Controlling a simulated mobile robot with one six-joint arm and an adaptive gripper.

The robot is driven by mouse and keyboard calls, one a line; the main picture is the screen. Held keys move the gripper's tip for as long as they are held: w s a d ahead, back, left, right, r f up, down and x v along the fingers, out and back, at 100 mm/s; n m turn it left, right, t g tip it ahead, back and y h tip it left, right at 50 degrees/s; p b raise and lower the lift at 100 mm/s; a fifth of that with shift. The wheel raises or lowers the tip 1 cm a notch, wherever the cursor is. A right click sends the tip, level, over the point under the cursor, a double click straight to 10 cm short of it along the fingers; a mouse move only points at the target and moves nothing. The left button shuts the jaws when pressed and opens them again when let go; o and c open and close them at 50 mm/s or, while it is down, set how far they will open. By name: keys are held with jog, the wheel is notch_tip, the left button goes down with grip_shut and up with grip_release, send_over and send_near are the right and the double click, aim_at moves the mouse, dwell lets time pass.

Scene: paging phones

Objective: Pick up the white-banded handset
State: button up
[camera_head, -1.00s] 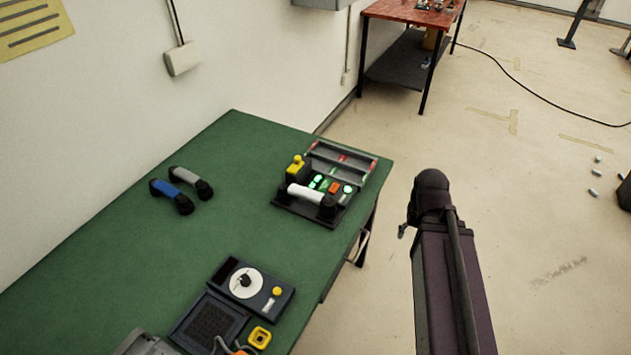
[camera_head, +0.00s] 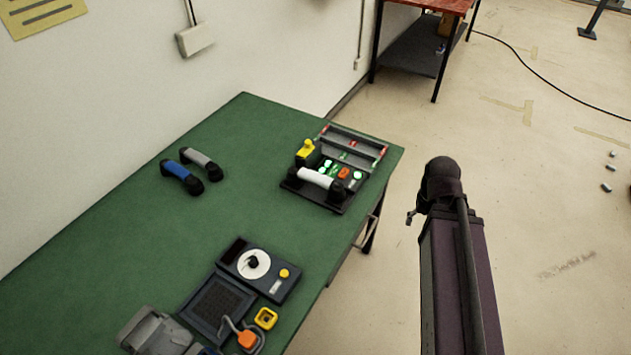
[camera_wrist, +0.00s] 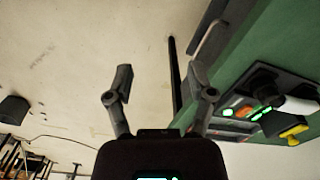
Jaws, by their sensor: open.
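The white-banded handset (camera_head: 315,178) has a white grip and black ends. It lies across a dark console (camera_head: 333,208) with lit green buttons at the right end of the green table. In the wrist view the handset (camera_wrist: 297,105) shows at the right edge, partly cut off. My gripper (camera_wrist: 157,90) shows in the wrist view with its two fingers spread apart and nothing between them. It is beyond the table's edge, apart from the handset. In the head view my arm stands right of the table and my fingers cannot be made out.
A blue-banded handset (camera_head: 181,177) and a grey-banded handset (camera_head: 201,163) lie on the green table (camera_head: 130,235) at left. A dial unit (camera_head: 259,269), dark keypad and grey device (camera_head: 155,330) fill the near end. A yellow-topped control (camera_head: 308,150) rises beside the white handset.

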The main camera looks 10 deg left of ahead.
jog(key=shift+o, duration=0.2)
jog(key=shift+o, duration=1.3)
notch_tip(320, 180, up, 4)
jog(key=n+p, duration=0.4)
jog(key=n, duration=1.1)
send_over(315, 174)
jog(key=shift+r, duration=0.1)
notch_tip(315, 174, down, 9)
jog(key=b, duration=0.8)
jog(key=shift+r, duration=0.2)
jog(key=shift+f+b, duration=0.15)
jog(key=shift+b, duration=0.2)
